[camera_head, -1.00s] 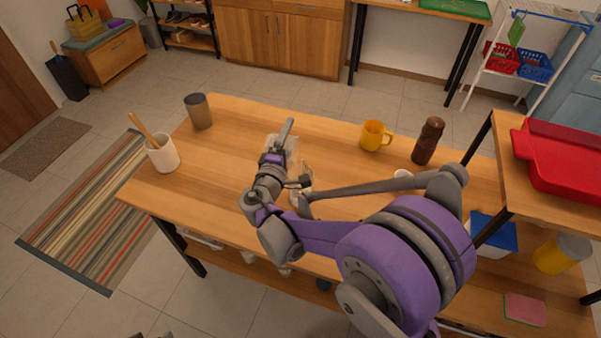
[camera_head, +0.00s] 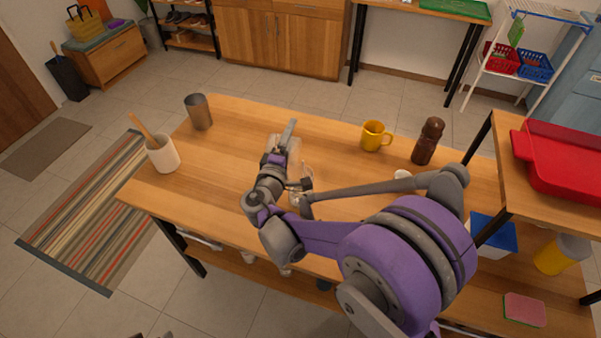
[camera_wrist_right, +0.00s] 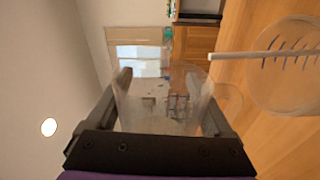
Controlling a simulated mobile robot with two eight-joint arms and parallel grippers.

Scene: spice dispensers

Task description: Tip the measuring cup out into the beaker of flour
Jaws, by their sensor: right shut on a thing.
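My right gripper (camera_head: 289,138) is above the middle of the table, mostly seen from behind its wrist. In the right wrist view its two dark fingers are shut on a clear cup (camera_wrist_right: 160,105), which I take as the measuring cup. Its contents cannot be told. A clear vessel with dark graduation marks (camera_wrist_right: 284,75), likely the beaker, is at the right of that view, apart from the held cup. A pale rod (camera_wrist_right: 245,53) crosses it. In the head view a clear vessel (camera_head: 306,178) shows partly behind my right arm. Flour cannot be made out. My left gripper is out of view.
On the wooden table (camera_head: 225,165) stand a white crock with a wooden utensil (camera_head: 163,155), a grey tumbler (camera_head: 199,112), a yellow mug (camera_head: 375,136) and a brown grinder (camera_head: 428,141). A raised shelf with a red tray (camera_head: 560,160) is at the right.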

